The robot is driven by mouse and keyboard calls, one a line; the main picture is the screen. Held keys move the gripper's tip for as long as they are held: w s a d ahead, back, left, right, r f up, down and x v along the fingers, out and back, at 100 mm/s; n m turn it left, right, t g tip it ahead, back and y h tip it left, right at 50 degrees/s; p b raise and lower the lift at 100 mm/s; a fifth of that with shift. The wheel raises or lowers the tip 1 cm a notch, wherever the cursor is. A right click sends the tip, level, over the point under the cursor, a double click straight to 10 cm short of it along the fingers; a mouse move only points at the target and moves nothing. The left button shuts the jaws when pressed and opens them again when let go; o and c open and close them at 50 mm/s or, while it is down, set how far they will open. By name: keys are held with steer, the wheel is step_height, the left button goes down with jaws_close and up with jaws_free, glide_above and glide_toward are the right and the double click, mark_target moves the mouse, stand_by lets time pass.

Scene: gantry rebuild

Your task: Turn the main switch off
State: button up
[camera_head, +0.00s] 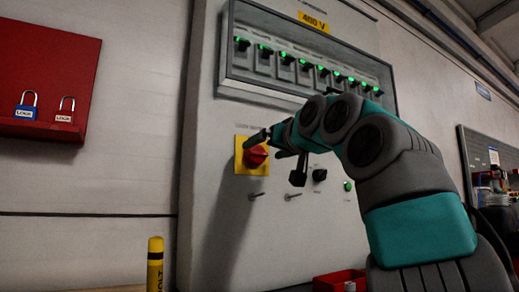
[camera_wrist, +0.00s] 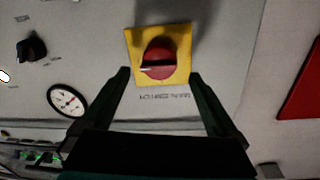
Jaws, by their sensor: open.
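The main switch is a red rotary knob (camera_head: 256,156) on a square yellow plate (camera_head: 251,169), on the grey cabinet front. In the wrist view the red knob (camera_wrist: 158,61) and yellow plate (camera_wrist: 132,42) show upside down, with a pale line across the knob. My gripper (camera_wrist: 158,73) is open. Its two dark fingers reach toward the plate, one on each side of the knob's lower part in that view; I cannot tell whether they touch anything. In the head view my gripper (camera_head: 262,138) is close to the knob and partly covers its upper right.
A row of breakers (camera_head: 304,66) with green lights sits above. A black selector knob (camera_head: 319,175) and a round gauge (camera_wrist: 68,101) are nearby. A red board (camera_head: 60,60) holds a blue padlock (camera_head: 26,106) and a red padlock (camera_head: 65,110). A yellow post (camera_head: 155,265) stands lower left.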

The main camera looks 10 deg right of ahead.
mark_target(259, 152)
steer(key=shift+p+x, duration=0.6)
steer(key=shift+x, duration=1.35)
steer(key=shift+c, duration=0.3)
steer(key=c, duration=1.3)
steer(key=shift+o, duration=0.2)
